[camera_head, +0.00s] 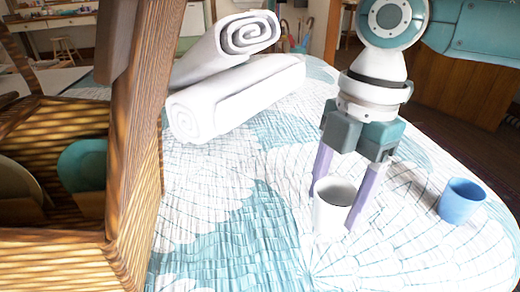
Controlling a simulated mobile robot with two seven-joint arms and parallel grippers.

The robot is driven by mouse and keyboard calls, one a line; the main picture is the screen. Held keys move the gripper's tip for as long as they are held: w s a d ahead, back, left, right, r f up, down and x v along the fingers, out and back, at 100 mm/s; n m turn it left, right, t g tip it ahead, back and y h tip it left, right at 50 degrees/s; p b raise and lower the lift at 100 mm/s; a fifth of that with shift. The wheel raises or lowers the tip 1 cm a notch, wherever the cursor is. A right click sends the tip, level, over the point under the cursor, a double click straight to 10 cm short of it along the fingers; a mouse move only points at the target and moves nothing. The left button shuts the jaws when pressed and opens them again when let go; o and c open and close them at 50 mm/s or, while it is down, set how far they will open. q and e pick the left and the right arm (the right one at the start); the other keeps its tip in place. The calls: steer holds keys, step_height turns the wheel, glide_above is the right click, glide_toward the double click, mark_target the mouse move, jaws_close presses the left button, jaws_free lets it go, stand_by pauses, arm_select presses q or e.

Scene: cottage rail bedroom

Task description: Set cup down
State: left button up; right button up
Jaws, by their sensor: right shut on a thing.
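A white cup (334,204) stands upright between the purple fingers of my right gripper (342,207). The gripper points down and is shut on the cup. The cup is at or just above the patterned bedspread (240,250); I cannot tell whether its base touches. A blue cup (461,201) stands upright on the bedspread, to the right of the gripper and apart from it. My left gripper is not in view.
Two rolled white towels (240,95) lie on the bedspread behind the gripper. A wooden slatted frame (135,150) blocks the left side. The bedspread between the towels and the front edge of the picture is clear.

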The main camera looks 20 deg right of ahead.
mark_target(332, 216)
steer(key=shift+f+b, duration=0.6)
steer(key=shift+f, duration=1.35)
steer(key=shift+f, duration=0.1)
steer(key=o, duration=1.4)
